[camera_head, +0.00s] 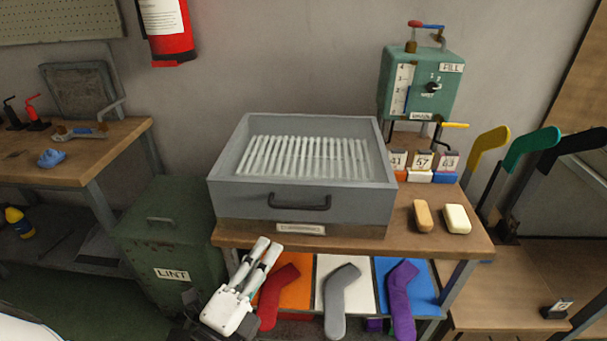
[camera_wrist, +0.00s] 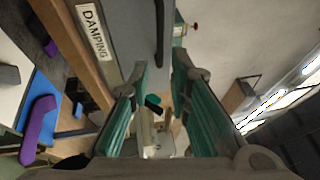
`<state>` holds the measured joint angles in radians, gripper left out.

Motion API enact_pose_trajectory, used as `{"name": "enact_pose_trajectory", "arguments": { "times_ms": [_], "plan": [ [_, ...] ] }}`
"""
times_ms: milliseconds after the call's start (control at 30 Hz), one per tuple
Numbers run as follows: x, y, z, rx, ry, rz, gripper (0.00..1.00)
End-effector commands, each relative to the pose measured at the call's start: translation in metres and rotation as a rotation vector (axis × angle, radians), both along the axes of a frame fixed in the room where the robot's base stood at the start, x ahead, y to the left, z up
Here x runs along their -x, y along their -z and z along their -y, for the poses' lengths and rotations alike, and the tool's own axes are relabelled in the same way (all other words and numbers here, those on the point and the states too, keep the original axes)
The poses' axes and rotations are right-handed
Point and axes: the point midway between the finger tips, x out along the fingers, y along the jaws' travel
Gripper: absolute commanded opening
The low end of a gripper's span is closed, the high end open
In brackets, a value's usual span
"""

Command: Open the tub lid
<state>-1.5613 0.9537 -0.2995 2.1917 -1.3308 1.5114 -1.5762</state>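The grey tub (camera_head: 230,198) stands on the wooden table, with a dark bar handle (camera_head: 299,203) on its front face. Its top shows a recessed area with pale ribs (camera_head: 306,157); I cannot make out a separate lid edge, and nothing stands raised. My gripper (camera_head: 268,246) is below and left of the handle, in front of the table edge, apart from the handle. In the wrist view, its fingers (camera_wrist: 163,72) are spread with nothing between them, and the dark handle (camera_wrist: 163,35) shows beyond the tips.
A green LINT bin (camera_head: 165,230) stands left of the table. A lower shelf holds red, grey and purple (camera_head: 402,295) sock shapes. Two soap-like blocks (camera_head: 456,219) lie right of the tub. A green box (camera_head: 424,80) stands behind right.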

Motion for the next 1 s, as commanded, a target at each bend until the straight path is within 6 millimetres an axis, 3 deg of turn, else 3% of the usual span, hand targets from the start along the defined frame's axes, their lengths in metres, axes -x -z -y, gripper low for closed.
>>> {"name": "enact_pose_trajectory", "arguments": {
  "times_ms": [600, 1000],
  "plan": [
    [-0.098, -0.018, 0.047, -0.004, 0.005, 0.0, 0.18],
    [-0.114, -0.022, 0.054, -0.004, 0.003, -0.001, 0.18]
  ]
}}
